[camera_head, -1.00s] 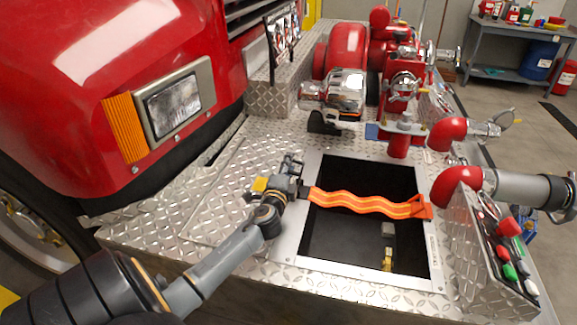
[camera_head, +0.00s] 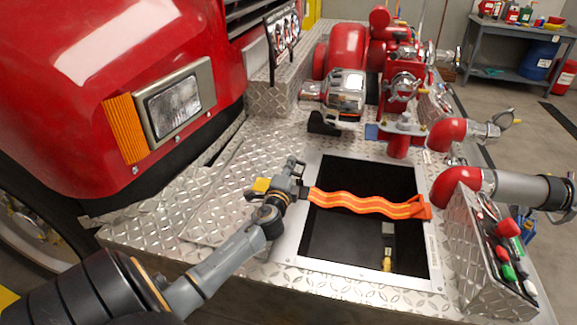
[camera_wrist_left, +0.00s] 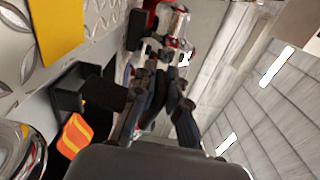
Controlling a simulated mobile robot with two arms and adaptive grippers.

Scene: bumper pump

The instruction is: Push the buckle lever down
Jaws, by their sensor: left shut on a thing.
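The orange strap (camera_head: 365,203) with yellow stripes lies across the dark open bay. Its left end meets a small black buckle (camera_head: 304,193) at the bay's left rim. In the left wrist view, the buckle (camera_wrist_left: 70,88) and its dark lever (camera_wrist_left: 103,94) sit at the left of the fingers, with the strap's end (camera_wrist_left: 75,135) below. My left gripper (camera_head: 294,172) is at the buckle, above the rim. It also shows in the left wrist view (camera_wrist_left: 160,108), shut on the lever; the exact contact is hard to make out. My right gripper is not in view.
The bay has a flat metal rim (camera_head: 433,255) set in the diamond-plate deck (camera_head: 215,195). Red pump pipes (camera_head: 455,185) and a control panel (camera_head: 497,245) stand to the right. The red truck body (camera_head: 120,80) rises at the left.

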